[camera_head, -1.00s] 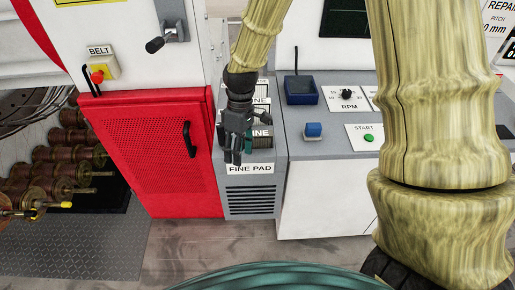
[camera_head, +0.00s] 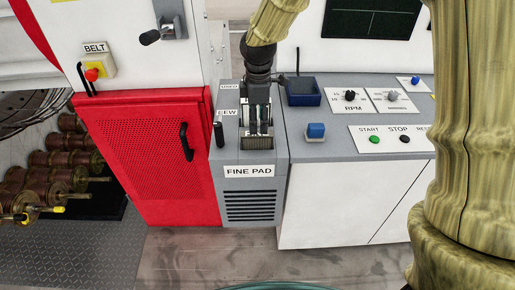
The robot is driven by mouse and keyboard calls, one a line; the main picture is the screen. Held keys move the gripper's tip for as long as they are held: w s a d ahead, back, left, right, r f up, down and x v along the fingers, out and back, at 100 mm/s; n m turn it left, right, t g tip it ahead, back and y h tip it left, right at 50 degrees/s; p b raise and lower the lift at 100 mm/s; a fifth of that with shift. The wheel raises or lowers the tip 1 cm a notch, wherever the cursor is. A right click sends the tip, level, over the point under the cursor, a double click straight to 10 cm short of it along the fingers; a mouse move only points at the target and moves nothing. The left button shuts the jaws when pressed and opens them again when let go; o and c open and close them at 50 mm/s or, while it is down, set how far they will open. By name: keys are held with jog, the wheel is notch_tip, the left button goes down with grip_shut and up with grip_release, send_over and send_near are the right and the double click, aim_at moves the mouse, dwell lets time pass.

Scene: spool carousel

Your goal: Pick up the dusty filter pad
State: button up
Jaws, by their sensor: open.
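A grey-brown ribbed piece (camera_head: 259,143), which looks like the filter pad, sits in the top of the grey housing (camera_head: 231,186) above the "FINE PAD" label (camera_head: 249,171). My gripper (camera_head: 257,131) points down directly over it, with the fingers apart and nothing seen held between them. The fingertips are close to the pad's upper edge. I cannot tell whether they touch it. The gripper hides the rear of the pad and part of the labels behind.
A black upright handle (camera_head: 219,134) stands just left of the gripper. A red door (camera_head: 145,150) is further left. The control panel to the right carries a blue tray (camera_head: 303,92) and a blue block (camera_head: 316,131). Copper-coloured spools (camera_head: 60,175) stand at the far left.

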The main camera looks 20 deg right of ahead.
aim_at(257, 137)
jog(key=shift+d+f, duration=0.1)
jog(key=shift+f, duration=0.55)
jog(key=shift+s+a+f+p, duration=0.2)
jog(key=shift+f+p, duration=0.3)
jog(key=shift+f, duration=0.15)
jog(key=shift+a+f+p, duration=0.2)
jog(key=shift+f+p, duration=0.4)
jog(key=shift+f, duration=1.45)
grip_shut()
